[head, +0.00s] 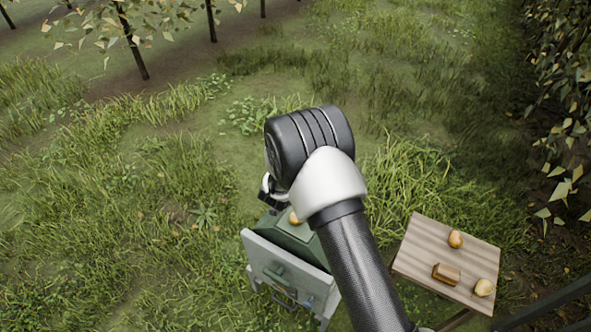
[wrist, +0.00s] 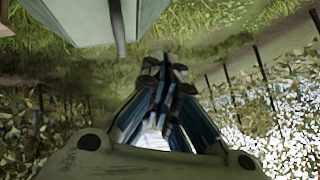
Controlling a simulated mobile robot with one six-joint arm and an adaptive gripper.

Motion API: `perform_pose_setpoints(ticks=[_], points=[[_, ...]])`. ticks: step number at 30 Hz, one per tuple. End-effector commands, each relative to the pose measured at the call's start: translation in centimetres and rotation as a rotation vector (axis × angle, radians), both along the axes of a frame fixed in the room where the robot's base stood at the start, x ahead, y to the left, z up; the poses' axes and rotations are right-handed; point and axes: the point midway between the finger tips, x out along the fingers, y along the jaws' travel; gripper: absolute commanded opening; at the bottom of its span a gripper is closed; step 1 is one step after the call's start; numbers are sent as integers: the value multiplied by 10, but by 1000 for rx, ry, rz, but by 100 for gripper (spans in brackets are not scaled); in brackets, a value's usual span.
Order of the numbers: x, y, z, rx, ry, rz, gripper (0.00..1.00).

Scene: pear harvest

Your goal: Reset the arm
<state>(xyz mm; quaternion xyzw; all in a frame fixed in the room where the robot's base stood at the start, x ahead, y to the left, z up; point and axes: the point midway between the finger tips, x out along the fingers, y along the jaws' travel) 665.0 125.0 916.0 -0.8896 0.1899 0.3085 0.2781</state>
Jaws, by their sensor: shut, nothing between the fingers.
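My arm reaches up through the middle of the head view, and its elbow blocks part of the scene. My gripper (wrist: 165,66) is shut with nothing between its fingers in the wrist view. In the head view only a small dark part near my wrist (head: 270,190) shows, left of the elbow, above the back of a green box (head: 297,239). The fingertips cannot be made out there.
The green box is on a pale grey stand (head: 265,258), with a yellowish pear (head: 294,218) at its top, partly hidden by my arm.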

Motion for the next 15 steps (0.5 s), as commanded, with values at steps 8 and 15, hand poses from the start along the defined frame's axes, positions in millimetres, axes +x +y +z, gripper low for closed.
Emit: perform_pose_setpoints(ticks=[8, 15], points=[[-1, 2, 8, 5, -2, 6, 0], [-4, 9, 97, 65, 21, 131, 0]])
